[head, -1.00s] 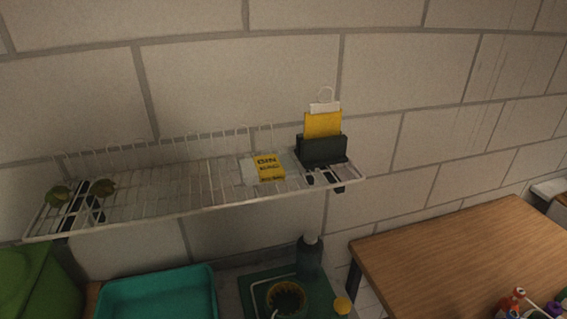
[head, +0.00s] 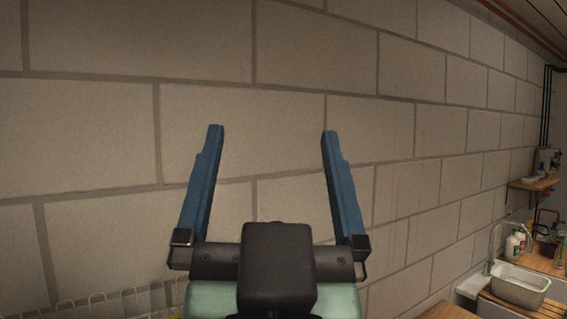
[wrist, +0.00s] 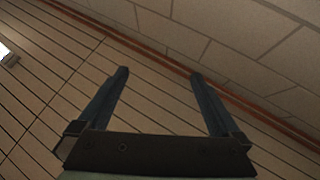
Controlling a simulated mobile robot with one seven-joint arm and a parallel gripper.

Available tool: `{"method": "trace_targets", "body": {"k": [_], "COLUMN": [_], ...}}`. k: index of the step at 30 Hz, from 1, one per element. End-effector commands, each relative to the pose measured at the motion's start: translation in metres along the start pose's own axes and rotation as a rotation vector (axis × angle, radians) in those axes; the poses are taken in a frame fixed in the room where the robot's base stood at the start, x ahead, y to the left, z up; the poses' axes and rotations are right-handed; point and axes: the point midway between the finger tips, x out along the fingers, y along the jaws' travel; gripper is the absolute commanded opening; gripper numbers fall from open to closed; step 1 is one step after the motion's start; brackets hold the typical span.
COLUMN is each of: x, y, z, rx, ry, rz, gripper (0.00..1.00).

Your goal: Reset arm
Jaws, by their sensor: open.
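My gripper (head: 272,130) stands upright in the head view, in front of the block wall. Its two blue fingers are wide apart with nothing between them. The wrist view also shows the gripper (wrist: 160,75) open and empty, with a slatted wooden ceiling and the upper wall behind it. Only the top edge of the wire rack (head: 125,300) shows, at the bottom left of the head view. What lies on the rack is mostly hidden or out of frame.
A white sink (head: 520,286) with a tap and bottles stands on a wooden counter at the lower right. A small wall shelf (head: 533,184) and pipes are at the far right. The space around my gripper is clear.

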Motion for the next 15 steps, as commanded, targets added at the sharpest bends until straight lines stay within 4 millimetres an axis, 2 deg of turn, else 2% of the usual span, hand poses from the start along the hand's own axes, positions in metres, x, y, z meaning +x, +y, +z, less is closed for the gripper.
{"method": "trace_targets", "body": {"k": [1, 3, 5, 15], "x": [-0.002, -0.005, -0.006, -0.006], "y": [0.002, 0.004, 0.004, 0.004], "z": [-0.021, -0.038, -0.045, -0.046], "rx": [-0.042, -0.081, -0.097, -0.101], "ry": [0.060, 0.109, 0.132, 0.134], "rz": [0.008, 0.015, 0.019, 0.019], "gripper": [1.00, 1.00, 1.00, 1.00]}}
